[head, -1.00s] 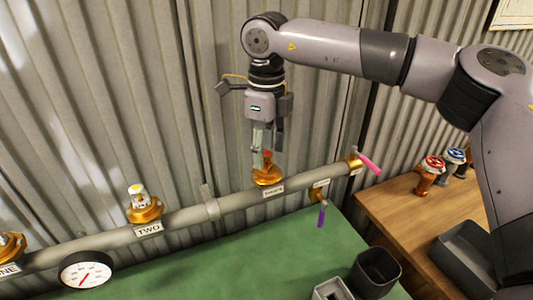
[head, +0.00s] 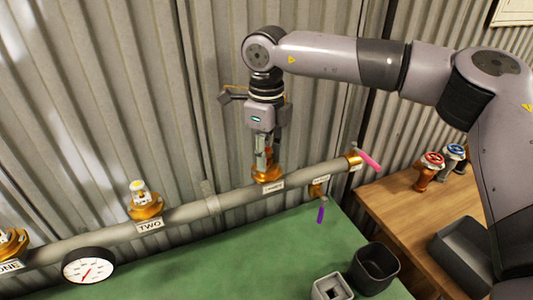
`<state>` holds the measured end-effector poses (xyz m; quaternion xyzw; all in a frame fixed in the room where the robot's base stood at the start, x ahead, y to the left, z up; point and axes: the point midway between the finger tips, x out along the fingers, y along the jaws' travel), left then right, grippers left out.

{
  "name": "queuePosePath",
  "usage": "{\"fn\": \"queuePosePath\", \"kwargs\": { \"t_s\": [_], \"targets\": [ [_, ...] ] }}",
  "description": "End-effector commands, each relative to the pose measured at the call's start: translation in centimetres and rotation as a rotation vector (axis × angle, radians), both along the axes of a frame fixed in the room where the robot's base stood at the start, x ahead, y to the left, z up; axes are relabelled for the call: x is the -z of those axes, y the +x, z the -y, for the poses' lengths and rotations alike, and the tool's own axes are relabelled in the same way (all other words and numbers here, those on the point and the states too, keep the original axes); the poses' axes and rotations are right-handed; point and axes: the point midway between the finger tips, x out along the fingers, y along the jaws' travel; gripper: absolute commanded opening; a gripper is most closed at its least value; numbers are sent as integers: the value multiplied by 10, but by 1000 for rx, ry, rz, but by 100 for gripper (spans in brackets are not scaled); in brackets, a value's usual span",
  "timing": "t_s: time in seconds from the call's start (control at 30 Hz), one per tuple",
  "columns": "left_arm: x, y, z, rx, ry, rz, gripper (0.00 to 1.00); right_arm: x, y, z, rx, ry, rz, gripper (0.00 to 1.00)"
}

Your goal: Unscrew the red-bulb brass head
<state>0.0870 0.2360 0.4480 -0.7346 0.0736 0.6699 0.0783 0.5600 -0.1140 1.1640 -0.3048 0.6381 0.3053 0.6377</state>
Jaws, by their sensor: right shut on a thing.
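The red-bulb brass head (head: 268,171) sits upright on the grey pipe (head: 233,201), at the third outlet, right of the outlet labelled TWO. Its red bulb shows faintly between my fingers. My right gripper (head: 265,155) points straight down over it and is shut on the head, with the fingers around its upper part. The fingers hide much of the bulb and frame. Whether the thread has turned cannot be told. My left gripper is not in view.
A yellow-bulb head (head: 144,202) stands at TWO, another brass head (head: 12,243) at ONE. A gauge (head: 88,267) hangs below. Pink (head: 368,159) and purple (head: 321,213) handles are at the pipe's right end. Dark bins (head: 375,268) stand on the green bench; valves (head: 430,170) stand on wood.

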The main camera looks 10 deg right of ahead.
Motion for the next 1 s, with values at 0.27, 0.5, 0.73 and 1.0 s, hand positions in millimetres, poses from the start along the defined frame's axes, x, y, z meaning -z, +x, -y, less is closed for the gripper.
{"fn": "queuePosePath", "kwargs": {
  "t_s": [0.27,0.5,0.73,1.0],
  "targets": [
    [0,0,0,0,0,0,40,0,0,0,1,0,1,3],
    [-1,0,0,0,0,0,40,-1,0,0,-12,0,1,0],
    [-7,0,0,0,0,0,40,-2,0,0,-312,2,1,0],
    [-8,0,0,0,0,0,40,-1,1,0,-503,0,2,0]
  ]
}}
